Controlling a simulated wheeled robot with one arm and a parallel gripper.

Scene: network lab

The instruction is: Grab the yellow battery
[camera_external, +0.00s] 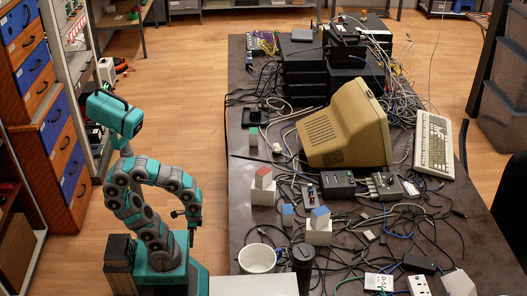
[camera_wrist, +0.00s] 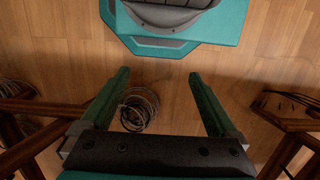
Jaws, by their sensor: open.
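I cannot make out a yellow battery in either view. It may be hidden or too small among the clutter on the dark table (camera_external: 240,190). My gripper (camera_external: 184,226) hangs low beside the table's left edge in the external view, off the tabletop. In the wrist view my gripper (camera_wrist: 159,82) has its two teal fingers wide apart. Nothing is between its fingertips but the wooden floor far below.
A beige monitor (camera_external: 340,130), a keyboard (camera_external: 434,144), small blocks, boxes and tangled cables crowd the table. Drawers (camera_external: 55,120) line the left. A cable coil (camera_wrist: 138,109) lies on the floor.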

